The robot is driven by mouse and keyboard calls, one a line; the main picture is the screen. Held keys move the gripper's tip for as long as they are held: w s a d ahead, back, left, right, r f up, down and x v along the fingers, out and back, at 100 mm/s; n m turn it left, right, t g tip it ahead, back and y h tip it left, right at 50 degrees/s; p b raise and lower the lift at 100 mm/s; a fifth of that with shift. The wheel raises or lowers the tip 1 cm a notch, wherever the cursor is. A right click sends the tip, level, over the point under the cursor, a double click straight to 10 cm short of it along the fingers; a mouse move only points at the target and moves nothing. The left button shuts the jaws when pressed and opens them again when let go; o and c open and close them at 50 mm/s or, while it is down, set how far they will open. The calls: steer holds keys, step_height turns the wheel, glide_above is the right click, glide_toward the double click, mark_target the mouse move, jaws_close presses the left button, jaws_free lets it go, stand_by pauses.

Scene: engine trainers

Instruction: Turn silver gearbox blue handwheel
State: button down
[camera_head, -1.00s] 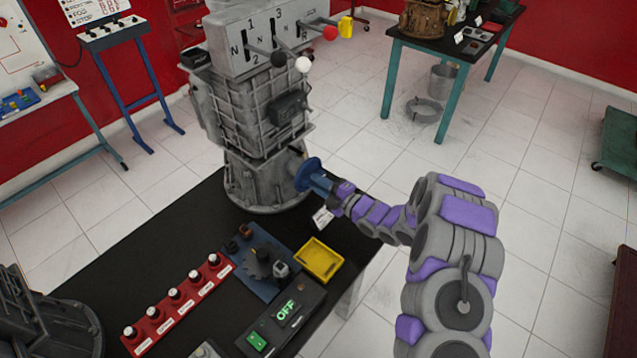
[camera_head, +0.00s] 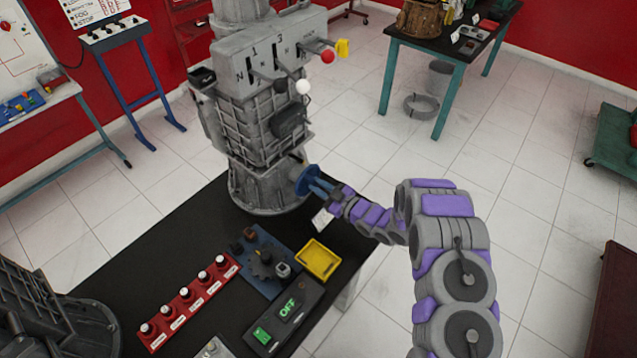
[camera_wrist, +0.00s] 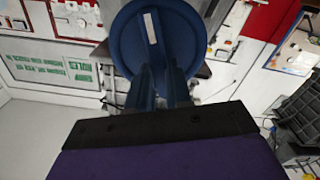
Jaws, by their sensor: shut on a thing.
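The silver gearbox (camera_head: 262,140) stands upright at the far end of the black table. Its blue handwheel (camera_head: 306,180) is on the gearbox's lower right side, facing my arm. In the wrist view the round blue handwheel (camera_wrist: 158,38) fills the upper middle, with a pale rectangular mark on its face. My gripper (camera_head: 322,187) reaches the handwheel from the right. In the wrist view the fingers of my gripper (camera_wrist: 160,85) meet the lower part of the wheel and are shut on it. The exact contact is partly hidden by the fingers.
A yellow tray (camera_head: 318,260), a red switch strip (camera_head: 188,303) and a control box with a green OFF display (camera_head: 285,312) lie on the black table (camera_head: 165,240). Gear levers with coloured knobs (camera_head: 303,87) stick out above the handwheel. Open tiled floor lies to the right.

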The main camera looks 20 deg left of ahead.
steer(key=m+p, duration=0.1)
steer(key=m, duration=0.1)
steer(key=m+p, duration=0.1)
steer(key=m, duration=0.1)
steer(key=shift+w+d+m, duration=0.15)
steer(key=shift+m, duration=0.15)
steer(key=shift+w+f+m+p, duration=0.15)
steer(key=shift+m+p, duration=0.3)
steer(key=shift+m, duration=0.8)
steer(key=shift+w+f+m+p, duration=0.1)
steer(key=shift+m+p, duration=0.3)
steer(key=shift+m, duration=0.85)
steer(key=shift+d, duration=0.1)
steer(key=c, duration=1)
jaws_free()
steer(key=shift+w+r, duration=0.1)
steer(key=shift+c, duration=0.2)
steer(key=v, duration=1.7)
steer(key=shift+d, duration=0.2)
